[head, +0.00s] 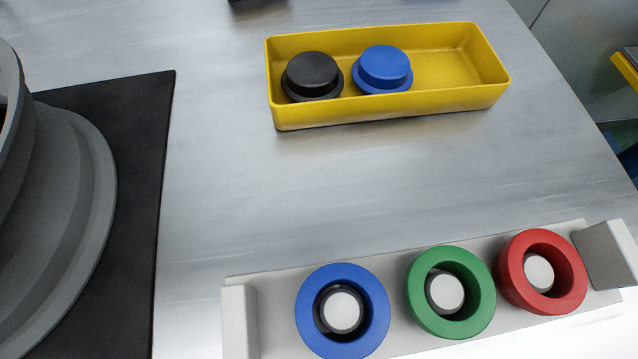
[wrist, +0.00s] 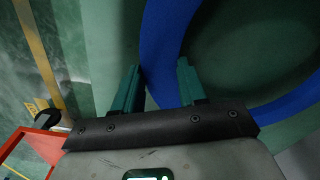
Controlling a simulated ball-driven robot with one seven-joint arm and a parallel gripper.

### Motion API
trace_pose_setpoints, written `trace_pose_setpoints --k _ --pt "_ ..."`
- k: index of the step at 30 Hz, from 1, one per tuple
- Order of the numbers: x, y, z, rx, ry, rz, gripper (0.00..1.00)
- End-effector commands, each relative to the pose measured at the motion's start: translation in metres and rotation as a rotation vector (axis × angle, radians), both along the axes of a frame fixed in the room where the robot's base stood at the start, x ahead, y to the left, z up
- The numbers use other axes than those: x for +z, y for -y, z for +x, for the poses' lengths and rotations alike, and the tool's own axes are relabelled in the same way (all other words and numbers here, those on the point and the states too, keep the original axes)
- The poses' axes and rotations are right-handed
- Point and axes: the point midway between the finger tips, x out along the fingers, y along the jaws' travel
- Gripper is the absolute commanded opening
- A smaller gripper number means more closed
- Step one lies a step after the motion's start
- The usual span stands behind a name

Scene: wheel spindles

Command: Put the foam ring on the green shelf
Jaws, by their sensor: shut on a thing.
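In the wrist view my gripper (wrist: 157,80) has its two teal fingers on either side of the wall of a large blue ring (wrist: 163,62), which I take to be the foam ring. The fingers are shut on this wall. The ring runs out of the picture at the top and right. A green surface (wrist: 105,30), probably the green shelf, lies behind the ring and shows through its opening. I cannot tell whether the ring touches it. The head view shows neither my gripper nor the green shelf.
In the head view, a pale rack (head: 395,258) holds blue (head: 310,310), green (head: 480,310) and red (head: 570,280) rings around pegs. A yellow tray (head: 450,103) holds black (head: 311,72) and blue (head: 384,66) caps. A red-edged object (wrist: 40,137) shows lower left in the wrist view.

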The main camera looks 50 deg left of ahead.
Motion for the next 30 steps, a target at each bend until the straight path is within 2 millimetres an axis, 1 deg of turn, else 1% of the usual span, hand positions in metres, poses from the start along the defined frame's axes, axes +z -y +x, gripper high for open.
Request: trace_pose_setpoints --k 1,4,12,15,16,24,30 --pt "-0.014 0.001 -0.002 0.003 -0.002 -0.004 0.12" --pt "-0.025 0.001 -0.001 0.001 -0.001 -0.002 0.12" --pt "-0.024 0.001 -0.001 0.001 -0.001 -0.002 0.12" --pt "-0.027 0.001 -0.001 0.000 -0.002 -0.003 0.12" --pt "-0.027 0.001 -0.001 0.000 -0.002 -0.003 0.42" --pt "-0.027 0.001 -0.001 0.000 -0.001 -0.002 0.67" --pt "-0.026 0.001 -0.001 0.000 -0.001 -0.002 0.67"
